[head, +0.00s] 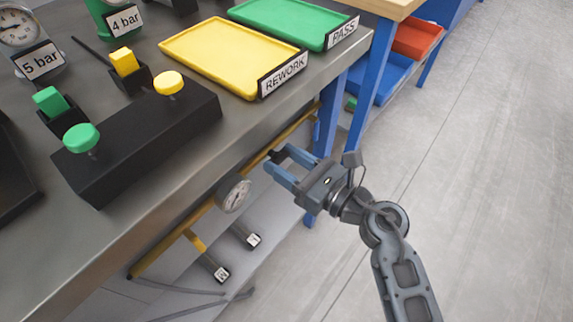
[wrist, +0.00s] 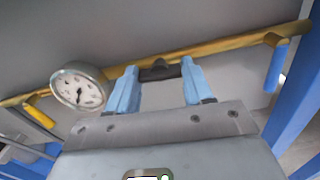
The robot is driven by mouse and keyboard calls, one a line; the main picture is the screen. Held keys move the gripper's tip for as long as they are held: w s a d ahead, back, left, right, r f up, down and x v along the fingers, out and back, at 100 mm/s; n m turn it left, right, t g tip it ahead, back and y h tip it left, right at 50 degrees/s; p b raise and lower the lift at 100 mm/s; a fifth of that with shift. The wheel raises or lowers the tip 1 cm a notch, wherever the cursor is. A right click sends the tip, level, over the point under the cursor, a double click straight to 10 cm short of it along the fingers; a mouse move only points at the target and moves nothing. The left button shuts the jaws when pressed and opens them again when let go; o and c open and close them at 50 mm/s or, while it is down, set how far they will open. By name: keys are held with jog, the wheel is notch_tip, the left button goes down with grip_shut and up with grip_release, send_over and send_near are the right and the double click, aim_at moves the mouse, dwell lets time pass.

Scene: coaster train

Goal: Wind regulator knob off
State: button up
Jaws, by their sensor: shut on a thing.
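My gripper (head: 279,157) is under the front edge of the bench, at the yellow pipe. Its two blue fingers are shut on a small dark knob (wrist: 159,70), which appears to be the regulator knob on the pipe. In the wrist view my gripper (wrist: 157,82) has one finger on each side of it. The fingers hide the knob's sides, and its turn position cannot be told. A round white pressure gauge (head: 234,194) sits on the pipe left of my gripper; it also shows in the wrist view (wrist: 79,88).
The yellow pipe (wrist: 230,45) runs below the steel bench (head: 120,235). A blue handle (wrist: 278,65) hangs at its right, a yellow one (wrist: 38,114) at its left. A blue bench leg (head: 328,120) stands close behind my gripper. Open floor (head: 490,200) lies to the right.

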jog(key=shift+f+n, duration=0.1)
jog(key=shift+n, duration=0.5)
jog(key=o, duration=1)
jog(key=shift+o, duration=0.2)
jog(key=shift+d, duration=0.1)
jog(key=v, duration=0.7)
jog(key=shift+s+d, duration=0.25)
